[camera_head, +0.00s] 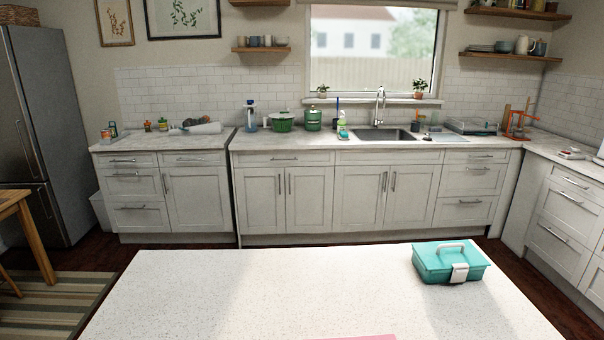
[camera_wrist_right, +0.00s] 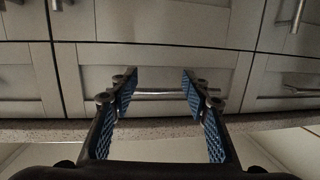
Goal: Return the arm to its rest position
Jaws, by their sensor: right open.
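My right gripper (camera_wrist_right: 158,92) shows in the right wrist view. Its two fingers with blue textured pads stand apart, with nothing between them. Behind the fingers are pale cabinet fronts with bar handles (camera_wrist_right: 160,92); I cannot tell how far off they are. A speckled edge (camera_wrist_right: 45,130) runs across the view behind the fingers. Neither of my arms shows in the head view, and my left gripper is in no view.
A white speckled island (camera_head: 240,295) is in front, largely bare. A teal box with a handle (camera_head: 450,262) stands on its right, and a pink item (camera_head: 365,337) shows at the near edge. Counters with a sink (camera_head: 385,135) line the back; a fridge (camera_head: 45,130) stands left.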

